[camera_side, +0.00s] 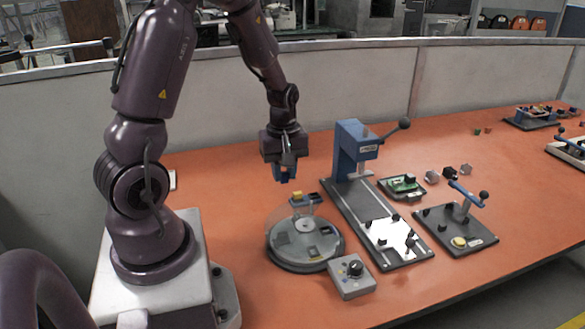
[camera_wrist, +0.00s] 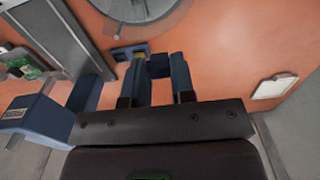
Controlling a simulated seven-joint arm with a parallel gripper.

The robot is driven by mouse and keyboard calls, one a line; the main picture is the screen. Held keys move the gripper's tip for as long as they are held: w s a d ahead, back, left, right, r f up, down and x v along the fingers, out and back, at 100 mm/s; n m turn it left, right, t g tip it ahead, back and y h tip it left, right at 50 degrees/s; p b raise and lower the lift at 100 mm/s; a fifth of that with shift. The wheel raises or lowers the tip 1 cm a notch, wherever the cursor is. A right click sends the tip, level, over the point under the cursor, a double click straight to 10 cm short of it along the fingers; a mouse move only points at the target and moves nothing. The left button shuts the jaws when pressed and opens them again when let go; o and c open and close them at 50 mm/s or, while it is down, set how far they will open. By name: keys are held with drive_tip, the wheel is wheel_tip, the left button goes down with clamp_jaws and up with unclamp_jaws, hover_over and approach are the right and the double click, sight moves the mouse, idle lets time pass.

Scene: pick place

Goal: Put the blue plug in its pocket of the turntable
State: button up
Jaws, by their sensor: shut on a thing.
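My gripper (camera_side: 284,178) hangs above and behind the turntable, pointing down, well clear of the table. In the wrist view its two blue fingers (camera_wrist: 160,68) are shut on a dark blue block, the blue plug (camera_wrist: 159,65). In the side view the plug is hard to tell from the blue fingers. The turntable (camera_side: 275,254) is a round grey disc with several dark pockets and a pale hub. Part of its rim shows at the top of the wrist view (camera_wrist: 118,22). I cannot tell which pocket matches the plug.
A small raised stand with yellow and blue pieces (camera_side: 306,198) is at the turntable's back edge. A grey control box (camera_side: 351,277) stands at its front right. A blue press (camera_side: 354,150) rises to the right of my gripper. Orange table left of the turntable is clear.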

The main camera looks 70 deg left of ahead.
drive_tip(key=shift+w+d+f, duration=1.1)
drive_tip(key=shift+w+f, duration=0.25)
drive_tip(key=shift+f, duration=0.25)
drive_tip(key=shift+w+d+f, duration=1.15)
drive_tip(key=shift+w+f, duration=0.15)
drive_tip(key=shift+f, duration=0.35)
drive_tip(key=shift+w+d+f, duration=1.1)
drive_tip(key=shift+w+f, duration=0.25)
drive_tip(key=shift+f, duration=0.25)
drive_tip(key=shift+f, duration=0.95)
drive_tip(key=o, duration=1)
drive_tip(key=shift+c, duration=0.2)
drive_tip(key=shift+s, duration=0.15)
drive_tip(key=c, duration=0.4)
